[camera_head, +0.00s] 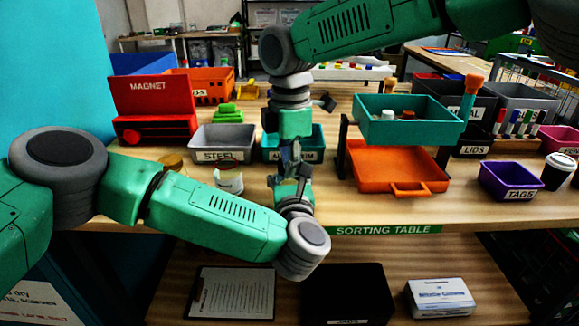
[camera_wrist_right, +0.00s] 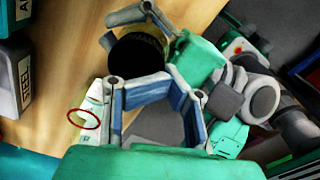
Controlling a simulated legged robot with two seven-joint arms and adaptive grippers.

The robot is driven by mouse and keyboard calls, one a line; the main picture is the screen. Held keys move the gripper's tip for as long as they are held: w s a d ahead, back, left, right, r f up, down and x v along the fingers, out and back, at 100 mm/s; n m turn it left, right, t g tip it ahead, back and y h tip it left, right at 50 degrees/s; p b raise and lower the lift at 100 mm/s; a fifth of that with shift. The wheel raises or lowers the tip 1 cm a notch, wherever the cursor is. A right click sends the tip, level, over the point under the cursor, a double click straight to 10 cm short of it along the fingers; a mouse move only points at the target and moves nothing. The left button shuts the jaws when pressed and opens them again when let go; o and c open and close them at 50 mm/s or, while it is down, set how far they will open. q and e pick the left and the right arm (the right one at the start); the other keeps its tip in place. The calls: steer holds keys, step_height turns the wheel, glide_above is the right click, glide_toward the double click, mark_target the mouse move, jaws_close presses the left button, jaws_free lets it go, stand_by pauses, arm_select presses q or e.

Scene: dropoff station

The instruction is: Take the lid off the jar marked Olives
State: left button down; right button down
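My left gripper (camera_head: 289,174) points up over the table's front part. In the right wrist view its fingers (camera_wrist_right: 126,28) are closed around a jar with a dark round lid (camera_wrist_right: 138,54), lid side toward the camera. No label on this jar is readable, and in the head view the fingers hide it. My right gripper (camera_head: 291,152) points down just above the left one. In its wrist view its fingers (camera_wrist_right: 168,80) are beside the lid, apart from it, with nothing seen between them; their opening is unclear. An amber object (camera_head: 172,160) shows partly behind my left arm.
Behind are a STEEL bin (camera_head: 222,130) and a teal bin (camera_head: 318,145). To the right are an orange tray (camera_head: 385,160), a raised teal tray (camera_head: 410,133) and a purple TAGS bin (camera_head: 507,181).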

arm_select(q)
steer(key=shift+s+f, duration=0.1)
steer(key=shift+s, duration=0.05)
arm_select(e)
steer(key=shift+w+d+r, duration=0.25)
steer(key=shift+w+d, duration=0.5)
steer(key=shift+w, duration=0.05)
arm_select(q)
steer(key=shift+a, duration=0.1)
arm_select(e)
steer(key=c, duration=1.6)
jaws_free()
steer(key=shift+o, duration=0.2)
steer(key=shift+s+a, duration=0.1)
steer(key=shift+s, duration=0.1)
